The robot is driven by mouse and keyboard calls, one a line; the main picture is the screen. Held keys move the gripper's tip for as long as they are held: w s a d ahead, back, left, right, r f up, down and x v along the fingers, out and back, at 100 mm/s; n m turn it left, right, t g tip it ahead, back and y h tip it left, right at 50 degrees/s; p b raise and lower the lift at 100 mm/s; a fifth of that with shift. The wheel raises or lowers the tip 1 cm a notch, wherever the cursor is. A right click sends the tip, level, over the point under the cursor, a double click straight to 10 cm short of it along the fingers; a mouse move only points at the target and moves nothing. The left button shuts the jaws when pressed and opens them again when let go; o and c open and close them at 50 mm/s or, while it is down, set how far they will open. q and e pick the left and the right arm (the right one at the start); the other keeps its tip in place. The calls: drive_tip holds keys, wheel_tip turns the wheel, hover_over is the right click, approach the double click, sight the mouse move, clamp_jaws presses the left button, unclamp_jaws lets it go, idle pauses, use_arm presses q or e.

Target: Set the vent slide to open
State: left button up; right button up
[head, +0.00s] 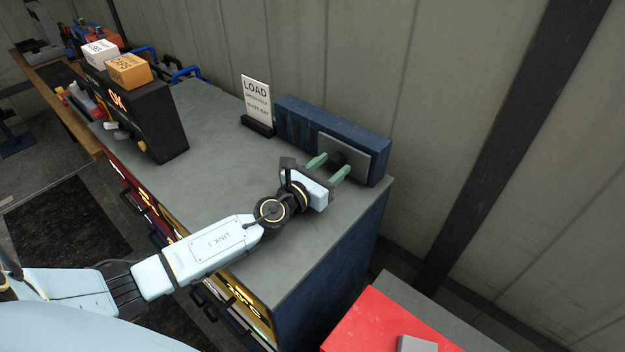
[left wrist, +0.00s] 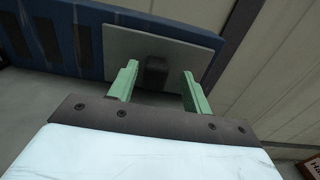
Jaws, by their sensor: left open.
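The vent is a long dark blue box (head: 300,125) at the back right of the grey cabinet top, with dark slots in its left part. A grey slide plate (head: 358,150) covers the right part of its front. The plate also shows in the left wrist view (left wrist: 192,50), with a dark block-like knob (left wrist: 156,70) on it. My left gripper (head: 330,167) is in front of the plate. Its green fingers (left wrist: 160,84) are open, one on each side of the knob, with gaps between. Whether the fingertips touch the plate I cannot tell. My right gripper is not in view.
A LOAD sign (head: 256,102) stands left of the vent. A black box (head: 150,120) with white and orange boxes on top stands farther left on the cabinet top (head: 215,135). A red surface (head: 375,325) lies lower right. The wall is close behind the vent.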

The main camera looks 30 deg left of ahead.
use_arm(q)
drive_tip(key=b+v, duration=0.1)
drive_tip(key=v, duration=1)
drive_tip(key=shift+s+f, duration=0.1)
drive_tip(key=shift+s, duration=0.05)
drive_tip(key=shift+s+a, duration=0.15)
drive_tip(key=shift+s, duration=0.4)
